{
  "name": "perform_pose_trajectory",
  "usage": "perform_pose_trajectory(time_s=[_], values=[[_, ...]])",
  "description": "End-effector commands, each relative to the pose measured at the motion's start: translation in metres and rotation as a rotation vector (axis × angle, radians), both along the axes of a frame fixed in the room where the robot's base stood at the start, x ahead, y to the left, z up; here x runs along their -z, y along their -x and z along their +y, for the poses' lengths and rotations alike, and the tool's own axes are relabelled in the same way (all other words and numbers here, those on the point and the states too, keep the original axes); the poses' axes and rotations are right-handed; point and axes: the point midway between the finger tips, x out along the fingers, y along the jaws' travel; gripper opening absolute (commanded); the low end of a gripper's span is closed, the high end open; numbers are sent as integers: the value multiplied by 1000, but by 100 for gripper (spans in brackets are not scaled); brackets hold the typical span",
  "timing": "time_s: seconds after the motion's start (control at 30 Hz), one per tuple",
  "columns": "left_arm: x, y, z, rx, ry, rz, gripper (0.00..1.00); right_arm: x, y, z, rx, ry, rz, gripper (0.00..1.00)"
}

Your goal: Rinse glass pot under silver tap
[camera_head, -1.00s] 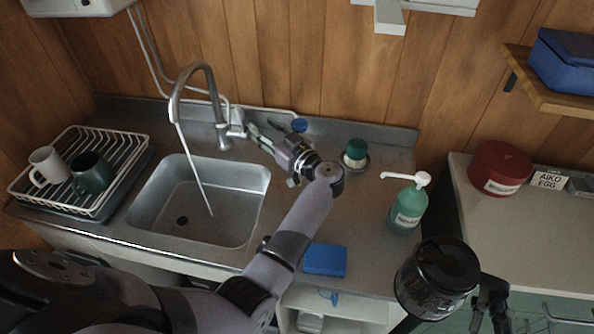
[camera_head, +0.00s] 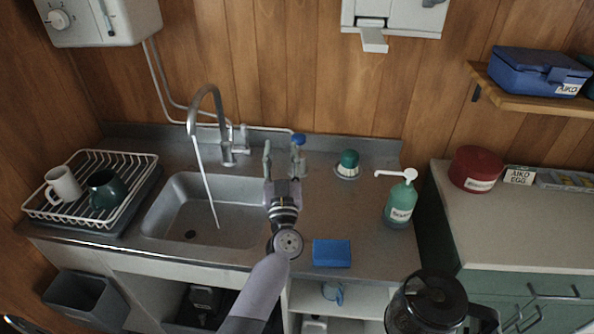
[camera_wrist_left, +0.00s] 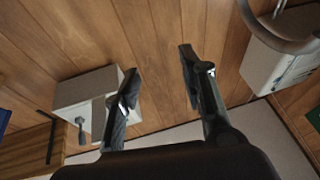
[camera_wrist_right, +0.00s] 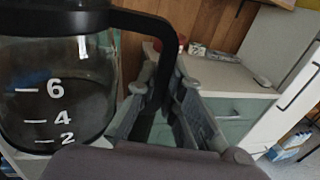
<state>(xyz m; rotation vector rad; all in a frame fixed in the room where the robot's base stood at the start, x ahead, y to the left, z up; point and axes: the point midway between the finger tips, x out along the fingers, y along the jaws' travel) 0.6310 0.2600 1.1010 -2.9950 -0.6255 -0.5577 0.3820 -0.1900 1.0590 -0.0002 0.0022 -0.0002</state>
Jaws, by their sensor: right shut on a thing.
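The silver tap (camera_head: 208,95) arches over the metal sink (camera_head: 160,215), and a thin white stream of water (camera_head: 207,185) runs from it into the basin. The glass pot (camera_head: 428,303) has a black lid and handle and is at the lower right, cut off by the picture edge, away from the sink. In the right wrist view my right gripper (camera_wrist_right: 172,85) is shut on the black handle, with the pot's marked glass (camera_wrist_right: 60,95) beside it. My left gripper (camera_head: 283,152) is open and empty over the counter, right of the tap.
A dish rack (camera_head: 130,165) with two mugs stands left of the sink. A blue sponge (camera_head: 332,253), a green soap bottle (camera_head: 400,203) and a green-topped brush (camera_head: 348,165) are on the counter right of the sink. A red tin (camera_head: 476,168) is on the right cabinet.

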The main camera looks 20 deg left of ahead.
Motion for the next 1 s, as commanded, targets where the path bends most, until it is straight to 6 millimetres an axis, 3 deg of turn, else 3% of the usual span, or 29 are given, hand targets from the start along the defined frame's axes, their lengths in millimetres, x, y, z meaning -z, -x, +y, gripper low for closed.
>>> perform_pose_trajectory(time_s=[0.2, 0.4, 1.0], values=[[3, 8, -33, 184, -47, 30, 38, -1, 0, 0, 0, -2, -2, 0], [7, 13, -50, 270, -65, 59, 38, -1, 0, 0, 0, -2, -2, 0], [9, 15, -55, 295, -69, 69, 38, -1, 0, 0, 0, -1, -2, 0]])
